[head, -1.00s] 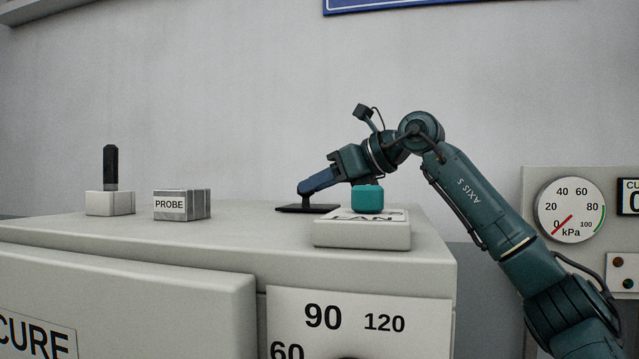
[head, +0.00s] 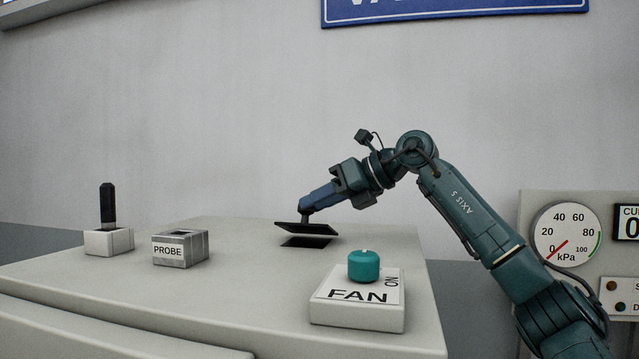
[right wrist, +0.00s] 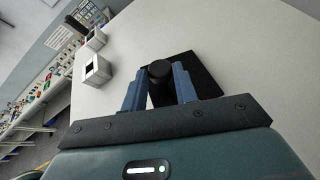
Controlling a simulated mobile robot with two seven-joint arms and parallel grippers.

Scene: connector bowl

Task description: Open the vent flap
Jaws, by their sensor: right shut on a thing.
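The vent flap is a thin dark plate (head: 306,229) on top of the grey cabinet. It is tilted up above a dark rectangular opening (head: 306,242), with a light gap between them. My right gripper (head: 306,211) is shut on the flap's dark knob, above the plate. In the right wrist view the round black knob (right wrist: 159,70) sits between the two blue fingers, with the black flap (right wrist: 194,72) behind it. My left gripper is in neither view.
A FAN switch box (head: 357,313) with a teal knob (head: 364,266) stands in front of the flap. A PROBE block (head: 181,248) and a white block with an upright black handle (head: 108,207) stand to the left. Gauges (head: 566,236) are at the right.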

